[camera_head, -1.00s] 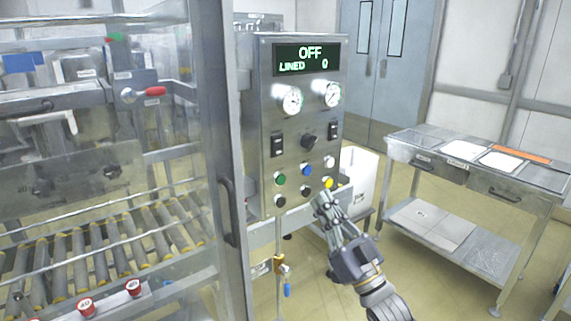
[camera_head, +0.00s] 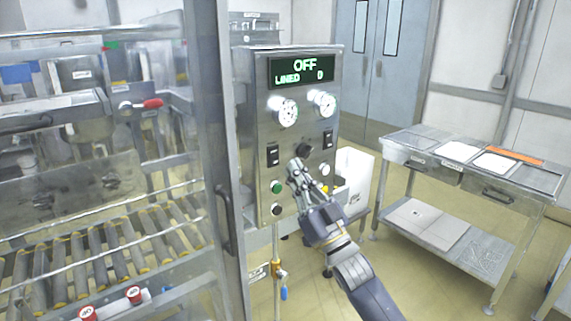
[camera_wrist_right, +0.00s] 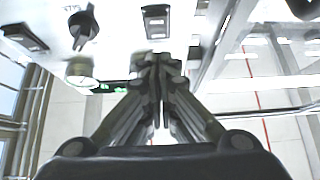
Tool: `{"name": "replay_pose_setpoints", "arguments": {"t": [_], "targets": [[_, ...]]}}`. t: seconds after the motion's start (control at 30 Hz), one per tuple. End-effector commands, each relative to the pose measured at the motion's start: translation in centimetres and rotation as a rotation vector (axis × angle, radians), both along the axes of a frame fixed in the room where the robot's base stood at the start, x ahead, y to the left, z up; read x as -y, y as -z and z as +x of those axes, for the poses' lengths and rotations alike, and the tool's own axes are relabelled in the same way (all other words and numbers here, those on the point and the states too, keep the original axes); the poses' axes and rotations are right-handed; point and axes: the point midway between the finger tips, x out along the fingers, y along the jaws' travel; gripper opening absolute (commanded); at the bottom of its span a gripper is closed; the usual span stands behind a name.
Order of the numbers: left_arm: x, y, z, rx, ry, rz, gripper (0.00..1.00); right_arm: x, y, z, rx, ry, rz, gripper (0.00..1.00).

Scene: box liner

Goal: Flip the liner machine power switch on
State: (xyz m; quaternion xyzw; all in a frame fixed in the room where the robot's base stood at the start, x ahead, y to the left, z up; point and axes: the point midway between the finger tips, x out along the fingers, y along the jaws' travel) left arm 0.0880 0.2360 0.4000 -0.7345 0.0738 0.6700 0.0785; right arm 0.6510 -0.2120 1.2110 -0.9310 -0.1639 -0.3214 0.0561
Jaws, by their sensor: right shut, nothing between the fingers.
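The grey liner machine control panel (camera_head: 255,120) stands upright in the head view, its display (camera_head: 303,71) reading OFF and LINED 0. It has a black rocker switch (camera_head: 273,155) at left and another (camera_head: 327,139) at right, with a black knob (camera_head: 303,150) between them. Their labels are too small to read. My right gripper (camera_head: 294,165) is shut and empty in front of the panel, just below and right of the left switch, hiding some buttons. In the wrist view the fingertips (camera_wrist_right: 158,60) are below a rocker switch (camera_wrist_right: 156,20); contact cannot be told. My left gripper is out of view.
Two gauges (camera_head: 284,110) sit under the display. A green button (camera_head: 277,187) and a black button (camera_head: 277,209) are near the gripper. A glazed frame post (camera_head: 212,150) and roller conveyor (camera_head: 90,250) are at left. A steel table (camera_head: 480,180) stands at right.

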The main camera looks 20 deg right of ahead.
Motion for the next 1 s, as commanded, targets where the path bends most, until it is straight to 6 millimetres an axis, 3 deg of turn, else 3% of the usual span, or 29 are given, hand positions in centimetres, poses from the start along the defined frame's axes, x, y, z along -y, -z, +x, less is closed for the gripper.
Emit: {"name": "replay_pose_setpoints", "arguments": {"t": [0.3, 0.77, 1.0], "targets": [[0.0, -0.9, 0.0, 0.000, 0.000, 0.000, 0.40, -1.1, 0.6, 3.0, -0.002, 0.000, 0.001, 0.00], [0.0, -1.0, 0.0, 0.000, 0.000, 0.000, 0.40, -1.3, 0.8, 3.5, -0.002, -0.001, 0.000, 0.00], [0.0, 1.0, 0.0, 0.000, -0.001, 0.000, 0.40, -1.6, 1.8, 4.3, 0.007, -0.002, 0.005, 0.00]]}}
